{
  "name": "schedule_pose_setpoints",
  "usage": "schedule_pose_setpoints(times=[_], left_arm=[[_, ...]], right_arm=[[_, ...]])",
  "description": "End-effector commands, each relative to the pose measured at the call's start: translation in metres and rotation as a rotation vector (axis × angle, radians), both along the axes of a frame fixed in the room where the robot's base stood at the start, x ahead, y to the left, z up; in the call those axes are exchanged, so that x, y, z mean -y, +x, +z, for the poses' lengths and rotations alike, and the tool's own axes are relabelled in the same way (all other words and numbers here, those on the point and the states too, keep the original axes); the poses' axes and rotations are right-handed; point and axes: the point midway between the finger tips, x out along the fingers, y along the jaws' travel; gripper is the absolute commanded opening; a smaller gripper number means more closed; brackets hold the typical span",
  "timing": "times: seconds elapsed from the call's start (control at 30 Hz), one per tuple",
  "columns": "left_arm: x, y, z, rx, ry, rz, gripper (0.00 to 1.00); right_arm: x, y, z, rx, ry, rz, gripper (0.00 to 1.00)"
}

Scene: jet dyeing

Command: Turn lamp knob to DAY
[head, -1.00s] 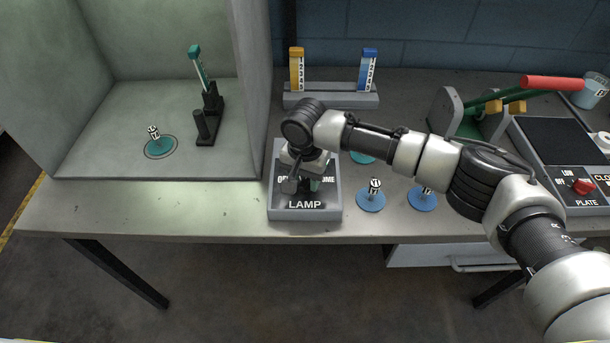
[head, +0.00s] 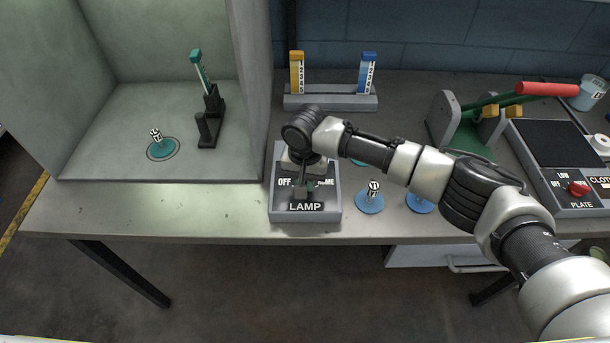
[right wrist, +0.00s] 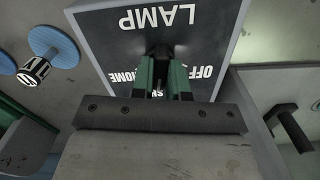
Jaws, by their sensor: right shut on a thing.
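The lamp box (head: 333,208) is a grey box with a dark face, lettered LAMP, OFF and a partly covered HOME, near the table's front edge. My right gripper (head: 302,190) is over the middle of that face, with its fingers pointing down. In the right wrist view, its two green-padded fingers (right wrist: 163,82) are shut on the dark lamp knob (right wrist: 162,52). The lamp box (right wrist: 215,35) fills the top there. The gripper covers part of the face, and I see no DAY label. The knob's pointing direction is hidden. My left gripper is out of view.
Blue-based stamps (head: 370,200) stand just right of the lamp box. A grey booth (head: 85,165) with a teal-based stamp (head: 160,147) is at left. A rack (head: 330,102) with two vials is behind. A plate control panel (head: 590,207) is at right.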

Motion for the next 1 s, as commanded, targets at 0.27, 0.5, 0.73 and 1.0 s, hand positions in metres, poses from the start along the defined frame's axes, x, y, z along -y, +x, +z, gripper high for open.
schedule_pose_setpoints(times=[0.27,0.5,0.73,1.0], left_arm=[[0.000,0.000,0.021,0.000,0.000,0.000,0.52],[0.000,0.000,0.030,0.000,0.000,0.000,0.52],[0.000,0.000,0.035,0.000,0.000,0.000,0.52],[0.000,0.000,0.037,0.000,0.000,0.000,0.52]], right_arm=[[0.000,0.000,0.004,-0.003,0.002,0.234,0.00],[-0.001,0.000,0.003,0.000,0.002,0.411,0.00],[0.000,0.001,0.002,0.001,0.002,0.521,0.00],[0.000,0.001,0.002,0.004,0.001,0.573,0.00]])
